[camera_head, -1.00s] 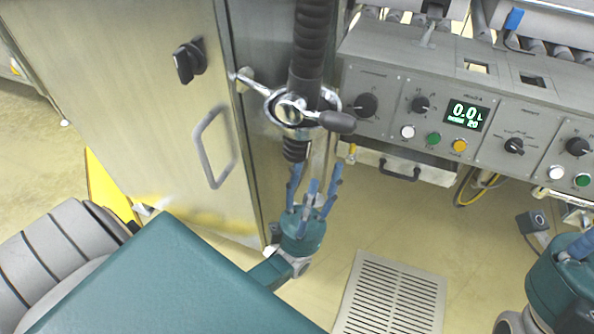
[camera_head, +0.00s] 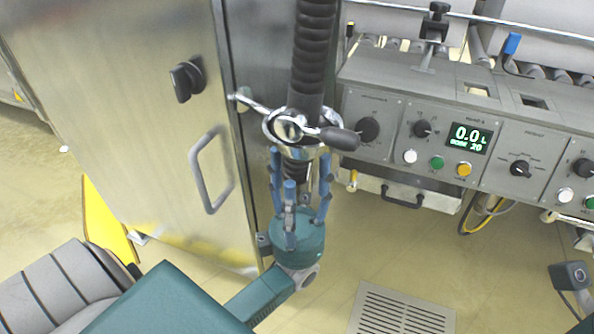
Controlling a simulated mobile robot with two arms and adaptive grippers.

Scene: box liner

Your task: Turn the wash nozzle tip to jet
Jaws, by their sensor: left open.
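The wash nozzle hangs on a black ribbed hose (camera_head: 312,60), held in a chrome ring holder (camera_head: 285,128) with a dark lever handle (camera_head: 338,138). The ribbed dark nozzle tip (camera_head: 294,170) points down below the ring. My left gripper (camera_head: 300,172) is open, pointing up from below. Its blue fingers stand around the tip, with their ends just under the ring. Whether any finger touches the tip, I cannot tell. The tip's lower end is partly hidden by the fingers.
A steel cabinet with a black knob (camera_head: 187,80) and a handle (camera_head: 212,170) stands close on the left. A control panel with a green display (camera_head: 468,138), knobs and buttons is on the right. A floor grate (camera_head: 402,312) lies below.

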